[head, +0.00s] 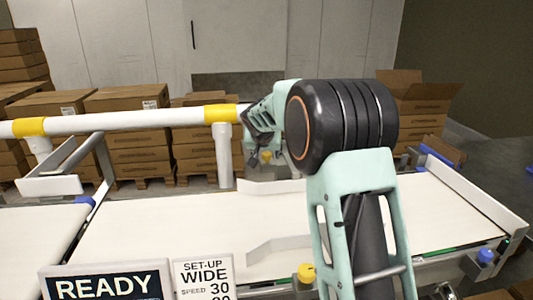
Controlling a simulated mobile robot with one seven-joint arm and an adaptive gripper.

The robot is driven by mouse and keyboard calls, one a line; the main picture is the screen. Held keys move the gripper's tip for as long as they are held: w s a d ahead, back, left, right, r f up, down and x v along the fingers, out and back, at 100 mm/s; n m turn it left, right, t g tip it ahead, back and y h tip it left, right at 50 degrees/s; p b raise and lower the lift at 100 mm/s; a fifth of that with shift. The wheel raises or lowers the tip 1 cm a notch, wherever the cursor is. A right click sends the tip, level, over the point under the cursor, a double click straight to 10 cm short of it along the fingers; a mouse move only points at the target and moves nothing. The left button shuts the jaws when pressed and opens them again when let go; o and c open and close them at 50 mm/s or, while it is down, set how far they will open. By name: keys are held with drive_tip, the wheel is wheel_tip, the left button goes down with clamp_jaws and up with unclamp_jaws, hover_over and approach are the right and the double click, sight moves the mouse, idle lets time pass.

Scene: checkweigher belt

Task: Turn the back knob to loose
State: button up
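The back knob (266,157), small and yellow, shows at the far side of the white belt (180,220), partly hidden. My gripper (262,146) is at the back knob, just above or around it. The fingers are small, dark and partly covered by my arm, so I cannot tell whether they touch the knob or how far apart they are. Another yellow knob (306,273) stands at the near side of the belt, left of my arm. No loose or tight marking is readable on either knob.
White guide rails (275,243) lie over the belt. A white tube with yellow collars (221,114) runs along the back left. A READY display (106,285) and a SET-UP WIDE card (205,280) stand in front. Stacked cartons (138,140) are behind.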

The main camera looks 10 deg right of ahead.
drive_tip(key=shift+r, duration=0.15)
drive_tip(key=v, duration=1.1)
drive_tip(key=shift+s+r, duration=0.25)
drive_tip(key=shift+s, duration=0.05)
drive_tip(key=shift+a, duration=0.1)
